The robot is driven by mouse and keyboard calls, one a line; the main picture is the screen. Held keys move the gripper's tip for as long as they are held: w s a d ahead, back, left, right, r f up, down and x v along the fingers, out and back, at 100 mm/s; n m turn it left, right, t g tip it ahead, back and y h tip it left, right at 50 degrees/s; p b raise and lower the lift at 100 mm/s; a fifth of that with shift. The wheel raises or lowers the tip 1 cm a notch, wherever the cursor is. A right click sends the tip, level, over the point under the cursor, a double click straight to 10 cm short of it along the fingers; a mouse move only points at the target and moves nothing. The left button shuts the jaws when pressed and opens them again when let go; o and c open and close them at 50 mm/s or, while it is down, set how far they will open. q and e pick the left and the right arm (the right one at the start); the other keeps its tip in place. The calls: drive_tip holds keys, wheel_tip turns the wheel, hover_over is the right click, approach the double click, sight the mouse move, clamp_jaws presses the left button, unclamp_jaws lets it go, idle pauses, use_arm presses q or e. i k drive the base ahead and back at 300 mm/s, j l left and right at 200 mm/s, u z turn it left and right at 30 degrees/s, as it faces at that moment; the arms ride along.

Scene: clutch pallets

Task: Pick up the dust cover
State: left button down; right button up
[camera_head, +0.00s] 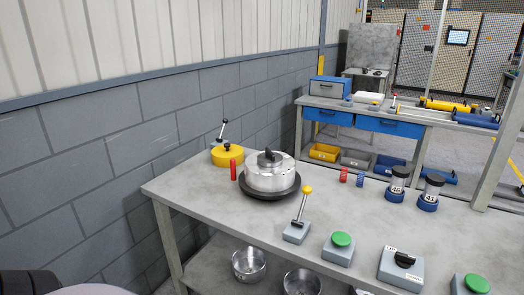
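A silver round drum-like cover (269,175) with a black handle on top sits on a wide dark round base (270,192) on the grey workbench (360,225). It looks like the dust cover, but no label confirms this. It stands upright near the back left part of the bench, and nothing holds it. Neither of my grippers shows in the view.
A yellow round fixture (227,156) and a red cylinder (233,171) stand left of the cover. A yellow-knobbed lever box (297,231) and a green button box (340,248) are in front. Black-topped jars (431,193) stand right. Metal bowls (249,264) lie below.

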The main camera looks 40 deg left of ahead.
sight(222, 155)
drive_tip(key=u, duration=1.6)
drive_tip(key=i+j+z, duration=0.1)
drive_tip(key=z, duration=0.85)
drive_tip(key=j+z, duration=0.6)
drive_tip(key=j, duration=0.15)
drive_tip(key=j+z, duration=0.1)
drive_tip(key=j, duration=0.3)
drive_tip(key=k+j+z, duration=0.1)
drive_tip(key=j, duration=0.25)
